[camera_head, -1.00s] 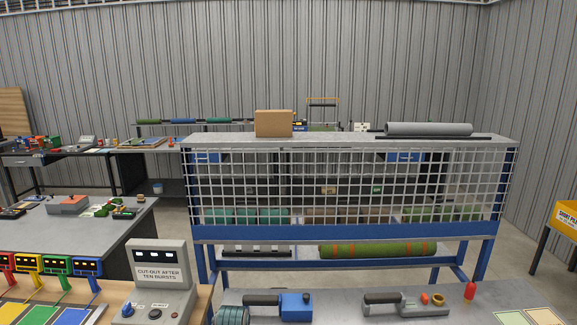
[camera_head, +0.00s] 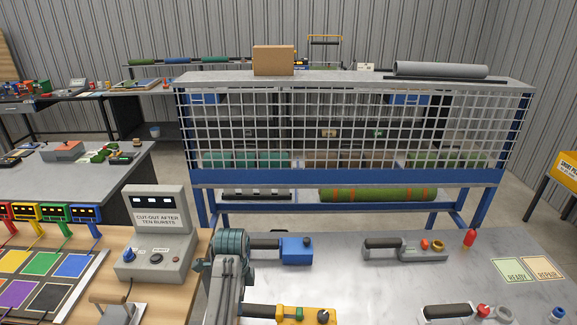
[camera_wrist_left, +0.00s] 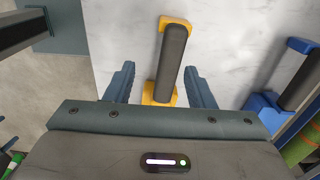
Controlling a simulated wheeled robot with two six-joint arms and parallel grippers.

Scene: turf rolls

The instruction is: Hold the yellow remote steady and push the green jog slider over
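The yellow remote (camera_head: 290,313) lies on the grey table at the bottom of the head view, its black handle to the left. The green jog slider (camera_head: 299,313) stands on its body. My left gripper (camera_head: 232,246) is the teal end of the grey arm, at the table's left side. In the left wrist view its two fingers (camera_wrist_left: 158,82) are apart, open and empty. The remote's black handle (camera_wrist_left: 172,55) shows between and beyond them, with its yellow end bracket. The gripper's body hides the rest of the remote there. My right gripper is not in view.
A blue remote (camera_head: 296,250) lies just behind the yellow one. A grey remote (camera_head: 400,250) and a red-handled one with a black grip (camera_head: 450,311) lie to the right. A control box (camera_head: 157,240) stands left. The table's middle is clear.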

